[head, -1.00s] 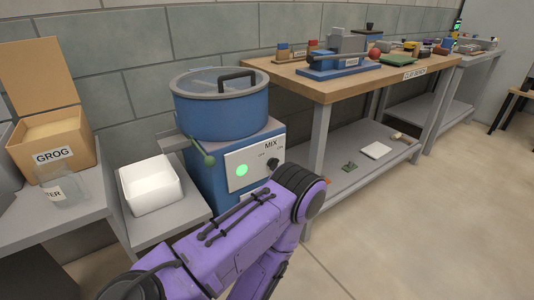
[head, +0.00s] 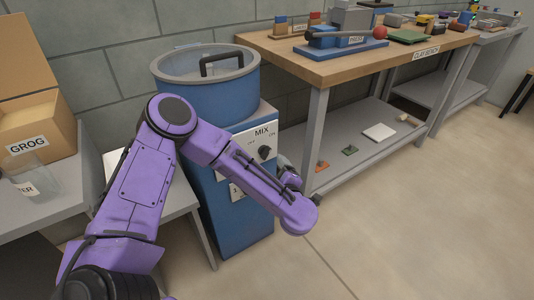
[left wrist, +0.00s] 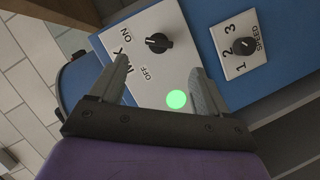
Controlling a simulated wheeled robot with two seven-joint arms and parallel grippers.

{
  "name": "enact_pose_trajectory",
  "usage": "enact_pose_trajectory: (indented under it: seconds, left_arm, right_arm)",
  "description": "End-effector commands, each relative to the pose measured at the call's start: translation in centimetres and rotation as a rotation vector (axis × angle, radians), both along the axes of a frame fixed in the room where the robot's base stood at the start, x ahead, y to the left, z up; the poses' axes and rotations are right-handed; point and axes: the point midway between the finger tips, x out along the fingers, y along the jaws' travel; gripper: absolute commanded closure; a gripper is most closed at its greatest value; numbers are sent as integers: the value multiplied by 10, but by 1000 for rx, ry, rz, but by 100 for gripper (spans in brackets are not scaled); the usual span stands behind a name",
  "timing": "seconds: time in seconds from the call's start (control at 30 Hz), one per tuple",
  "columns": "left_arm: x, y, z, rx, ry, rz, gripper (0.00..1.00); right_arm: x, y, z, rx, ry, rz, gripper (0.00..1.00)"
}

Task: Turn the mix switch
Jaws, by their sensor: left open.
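The mix switch is a black knob (left wrist: 159,43) on a white panel marked MIX, ON and OFF. It also shows in the head view as a dark knob (head: 264,152) on the blue mixer's front. Which mark it points to, I cannot tell for sure. My left gripper (left wrist: 158,67) is open and empty in the left wrist view, its two fingers spread on either side below the knob and apart from it. In the head view the left gripper is mostly hidden behind my purple forearm, close to the panel.
A green light (left wrist: 176,99) glows on the panel. A speed knob (left wrist: 243,46) marked 1, 2, 3 sits beside it. The blue mixer drum (head: 207,95) stands on top. A wooden bench (head: 330,72) stands to the right and the GROG box (head: 60,135) to the left.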

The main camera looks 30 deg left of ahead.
Motion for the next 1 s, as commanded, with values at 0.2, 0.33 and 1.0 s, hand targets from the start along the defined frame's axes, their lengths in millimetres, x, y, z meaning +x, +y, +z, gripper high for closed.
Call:
enact_pose_trajectory:
  seconds: [0.2,0.33,1.0]
  left_arm:
    - [24,30,-8,-8,-9,24,23]
    - [43,51,-15,-6,-8,20,23]
    - [68,75,-21,-5,-8,11,69]
  right_arm:
    - [0,0,-8,0,0,0,57]
    - [0,0,-13,-1,-1,0,57]
    - [0,0,-18,-1,-1,0,57]
